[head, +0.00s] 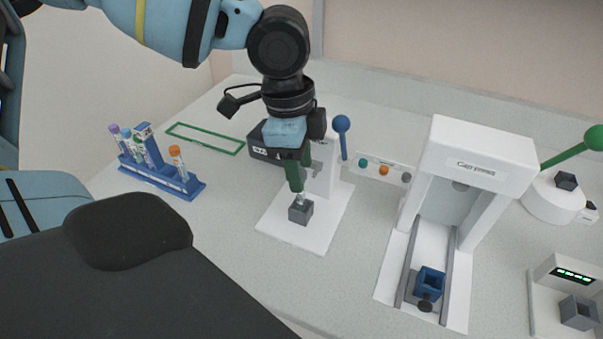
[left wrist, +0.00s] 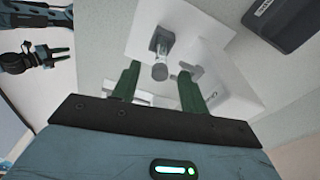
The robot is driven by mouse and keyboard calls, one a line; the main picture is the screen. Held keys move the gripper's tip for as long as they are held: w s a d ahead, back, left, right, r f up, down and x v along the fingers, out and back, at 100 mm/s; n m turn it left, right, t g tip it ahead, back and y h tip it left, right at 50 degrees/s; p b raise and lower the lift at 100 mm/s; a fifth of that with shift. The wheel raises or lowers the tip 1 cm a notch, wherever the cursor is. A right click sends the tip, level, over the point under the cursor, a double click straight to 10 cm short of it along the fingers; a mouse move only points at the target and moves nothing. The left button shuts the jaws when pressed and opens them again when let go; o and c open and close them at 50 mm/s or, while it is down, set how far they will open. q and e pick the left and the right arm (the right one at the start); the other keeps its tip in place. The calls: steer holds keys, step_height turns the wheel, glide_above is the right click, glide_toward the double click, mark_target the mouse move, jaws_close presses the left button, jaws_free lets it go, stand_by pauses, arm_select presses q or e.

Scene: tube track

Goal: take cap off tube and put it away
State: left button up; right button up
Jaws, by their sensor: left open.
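A clear tube (head: 300,196) stands in a small grey block holder (head: 301,212) on a white base plate (head: 285,235). The tube also shows in the left wrist view (left wrist: 160,70), between my fingers and beyond their tips. I see no coloured cap on it; its top is partly hidden in the head view. My left gripper (head: 298,188) points down just above the tube, with its green fingers apart and nothing between them (left wrist: 158,76). My right gripper (left wrist: 66,55) shows small at the left of the left wrist view; whether its fingers are open is unclear.
A blue rack (head: 165,180) with several capped tubes stands at left, near a green rectangle outline (head: 205,138). A white press-like machine (head: 470,155) with a blue holder (head: 430,282) is at right. A blue-knobbed lever (head: 341,124) rises close beside my left gripper.

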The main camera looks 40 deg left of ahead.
arm_select(q)
steer(key=shift+c, duration=0.3)
steer(key=c, duration=0.7)
arm_select(e)
steer(key=shift+s, duration=0.2)
